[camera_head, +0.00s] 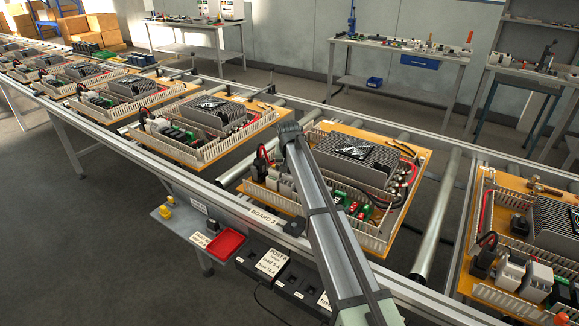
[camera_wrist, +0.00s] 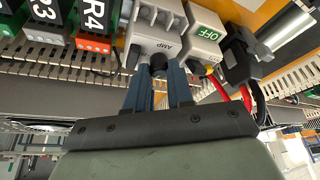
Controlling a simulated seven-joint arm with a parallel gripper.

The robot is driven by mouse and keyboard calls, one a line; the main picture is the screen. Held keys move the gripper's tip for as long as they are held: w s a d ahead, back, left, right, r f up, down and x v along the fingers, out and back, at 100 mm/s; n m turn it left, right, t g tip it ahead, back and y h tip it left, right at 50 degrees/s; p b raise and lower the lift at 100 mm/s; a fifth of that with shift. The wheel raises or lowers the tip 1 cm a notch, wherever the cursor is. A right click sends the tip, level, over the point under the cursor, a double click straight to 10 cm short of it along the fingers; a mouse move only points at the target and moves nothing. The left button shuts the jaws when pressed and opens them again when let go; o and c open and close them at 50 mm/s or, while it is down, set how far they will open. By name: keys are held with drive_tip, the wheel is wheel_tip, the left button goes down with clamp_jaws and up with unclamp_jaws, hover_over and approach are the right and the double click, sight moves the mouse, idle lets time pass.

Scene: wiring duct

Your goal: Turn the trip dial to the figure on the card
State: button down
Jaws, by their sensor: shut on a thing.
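The trip dial (camera_wrist: 158,62) is a small dark round knob on the front of a light grey unit (camera_wrist: 152,38) marked "AMP". In the wrist view my gripper (camera_wrist: 161,74) has its two blue-grey fingers on either side of the knob, closed on it. The dial's scale and pointer are too small or hidden to read. A white card (camera_head: 272,262) with printed lines lies on the dark box below the rail in the head view; its figure is not clearly legible. In the head view my arm hides the dial and the fingers.
A green "OFF" switch (camera_wrist: 203,33) and red wire (camera_wrist: 216,88) sit just right of the dial. Relays marked R3 and R4 (camera_wrist: 95,18) stand to the left. Slotted duct walls (camera_wrist: 75,72) run close by. A red tray (camera_head: 225,244) sits below the rail.

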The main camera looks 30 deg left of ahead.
drive_tip(key=c, duration=1.1)
unclamp_jaws()
drive_tip(key=shift+o, duration=0.5)
drive_tip(key=shift+d, duration=0.1)
drive_tip(key=v, duration=0.8)
drive_tip(key=shift+a, duration=0.2)
